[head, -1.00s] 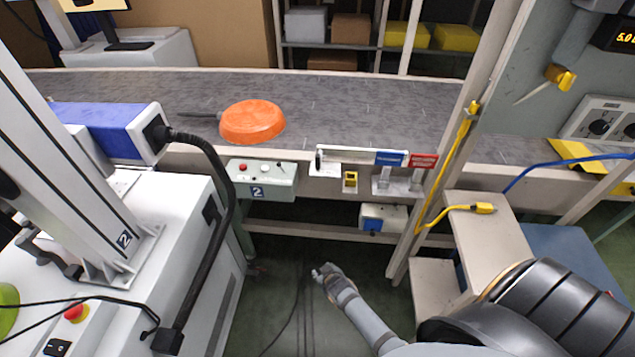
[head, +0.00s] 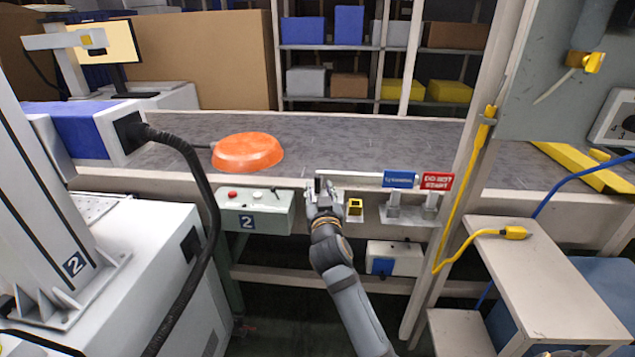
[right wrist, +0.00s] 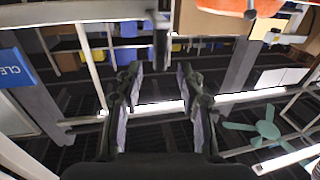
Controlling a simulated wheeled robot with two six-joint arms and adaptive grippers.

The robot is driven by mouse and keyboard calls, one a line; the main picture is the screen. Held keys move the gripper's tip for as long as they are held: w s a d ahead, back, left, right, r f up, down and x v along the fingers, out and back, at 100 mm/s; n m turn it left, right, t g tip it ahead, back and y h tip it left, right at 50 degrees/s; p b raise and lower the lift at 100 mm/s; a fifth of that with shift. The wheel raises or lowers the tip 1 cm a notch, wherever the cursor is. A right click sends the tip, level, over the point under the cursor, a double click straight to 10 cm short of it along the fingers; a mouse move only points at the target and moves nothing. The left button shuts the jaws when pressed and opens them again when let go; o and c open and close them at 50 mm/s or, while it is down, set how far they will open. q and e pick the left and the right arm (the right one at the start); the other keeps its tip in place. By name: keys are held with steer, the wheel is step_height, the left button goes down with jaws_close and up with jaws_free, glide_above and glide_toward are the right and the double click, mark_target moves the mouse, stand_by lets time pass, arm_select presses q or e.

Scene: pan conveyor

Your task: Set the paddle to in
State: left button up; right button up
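The paddle appears as a thin white bar (head: 350,175) lying along the conveyor's front edge, with a dark upright part at its left end. My right gripper (head: 323,190) is at that left end, reaching up from below and partly hiding it. In the right wrist view its two fingers (right wrist: 160,72) stand apart with a gap between them. A grey upright post (right wrist: 161,42) shows just beyond the fingertips, in line with the gap; I cannot tell whether it touches them. My left gripper is not in view.
An orange pan (head: 248,151) lies on the grey conveyor belt (head: 350,138). A control box (head: 255,211) marked 2 is left of my gripper.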

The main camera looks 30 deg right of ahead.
mark_target(318, 182)
steer(key=x, duration=0.5)
steer(key=shift+w+d, duration=0.1)
steer(key=shift+w, duration=0.05)
jaws_close()
